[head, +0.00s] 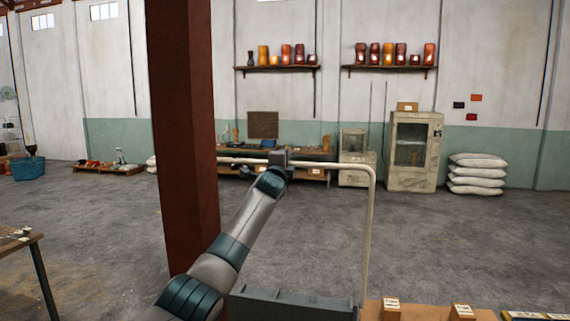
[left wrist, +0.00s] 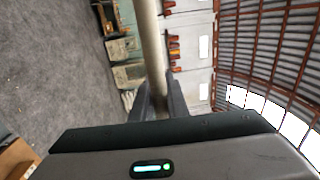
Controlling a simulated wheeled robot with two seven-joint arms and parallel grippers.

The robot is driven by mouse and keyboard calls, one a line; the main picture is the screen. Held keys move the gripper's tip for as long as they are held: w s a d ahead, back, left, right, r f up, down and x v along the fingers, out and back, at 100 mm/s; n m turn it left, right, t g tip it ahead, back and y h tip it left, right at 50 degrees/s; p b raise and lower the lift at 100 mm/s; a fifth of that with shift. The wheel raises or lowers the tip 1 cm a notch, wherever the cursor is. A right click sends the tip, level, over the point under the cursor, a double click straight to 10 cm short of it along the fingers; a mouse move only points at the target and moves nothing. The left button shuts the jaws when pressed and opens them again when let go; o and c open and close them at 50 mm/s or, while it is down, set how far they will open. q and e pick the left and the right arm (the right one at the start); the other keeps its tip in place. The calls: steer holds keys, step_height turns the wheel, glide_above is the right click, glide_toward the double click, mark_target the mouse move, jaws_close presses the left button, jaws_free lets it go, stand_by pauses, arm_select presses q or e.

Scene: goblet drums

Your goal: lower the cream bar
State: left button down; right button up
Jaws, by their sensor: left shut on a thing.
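The cream bar (head: 335,165) is a bent tube. Its upper part runs nearly level across the middle of the head view, then turns down at the right to a dark grey base (head: 290,306) at the bottom. My left gripper (head: 278,157) is shut on the level part, with the arm reaching up from below. In the left wrist view the bar (left wrist: 152,45) passes between the two fingers of the gripper (left wrist: 158,98). The bar's left end is by the dark red post, and I cannot tell how it ends there. My right gripper is out of view.
A dark red post (head: 185,130) stands close on the left of the bar. A wooden table (head: 15,240) is at the far left. A wooden surface with small boxes (head: 391,308) lies at the bottom right. Open grey floor (head: 450,245) stretches beyond to shelves and sacks.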

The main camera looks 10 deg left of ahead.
arm_select(q)
steer(key=shift+w+f+b, duration=0.4)
steer(key=shift+w+f, duration=0.75)
steer(key=shift+f, duration=0.15)
steer(key=c, duration=1.7)
jaws_free()
steer(key=shift+f, duration=0.1)
steer(key=shift+c, duration=0.2)
steer(key=shift+w, duration=0.15)
steer(key=shift+w, duration=0.1)
